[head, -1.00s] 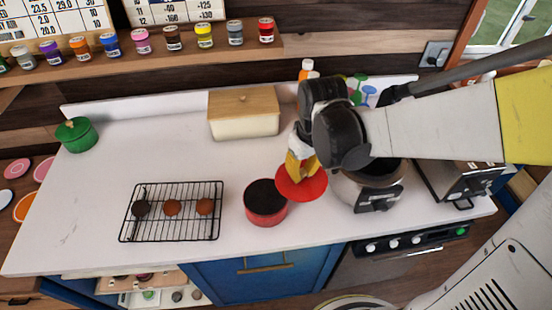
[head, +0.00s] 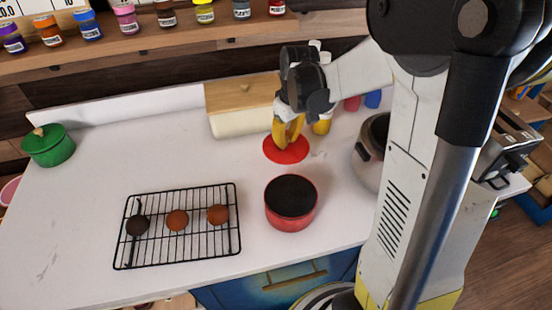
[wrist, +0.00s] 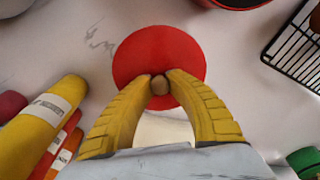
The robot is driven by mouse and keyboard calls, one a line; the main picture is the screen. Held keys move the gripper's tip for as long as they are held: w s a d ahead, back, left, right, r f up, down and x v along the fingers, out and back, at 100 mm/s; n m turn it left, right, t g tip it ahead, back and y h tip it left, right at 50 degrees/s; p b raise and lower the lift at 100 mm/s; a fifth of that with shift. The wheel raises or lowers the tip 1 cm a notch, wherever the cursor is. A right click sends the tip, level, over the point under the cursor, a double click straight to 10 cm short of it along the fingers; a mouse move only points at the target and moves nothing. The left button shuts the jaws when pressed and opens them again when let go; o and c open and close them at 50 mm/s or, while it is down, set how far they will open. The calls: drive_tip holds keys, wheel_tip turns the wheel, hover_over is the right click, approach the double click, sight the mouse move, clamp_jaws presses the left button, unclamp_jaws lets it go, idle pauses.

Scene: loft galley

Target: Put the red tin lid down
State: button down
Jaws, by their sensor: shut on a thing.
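The red tin lid (head: 286,153) is a flat red disc, behind the open red tin (head: 291,210) on the white counter. It also shows in the wrist view (wrist: 140,55), with a small wooden knob (wrist: 160,86) in its middle. My gripper (head: 288,140) points down over the lid, and its yellow fingers are shut on the knob. The lid looks level and close to the counter; I cannot tell whether it touches. The tin is dark inside and stands apart from the lid.
A black wire rack (head: 180,246) with three round items stands front left. A cream bin with a wooden lid (head: 240,95) is behind. A green pot (head: 48,146) stands far left. Bottles, one yellow (wrist: 42,118), are near the gripper. The counter's left middle is clear.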

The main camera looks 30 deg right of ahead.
sight(287, 148)
drive_tip(key=shift+d+f, duration=0.1)
drive_tip(key=shift+f, duration=0.8)
drive_tip(key=shift+f+b, duration=0.9)
drive_tip(key=shift+f, duration=1.2)
drive_tip(key=shift+f, duration=0.2)
drive_tip(key=c, duration=1.4)
unclamp_jaws()
drive_tip(key=shift+o, duration=0.2)
drive_tip(key=shift+r, duration=0.15)
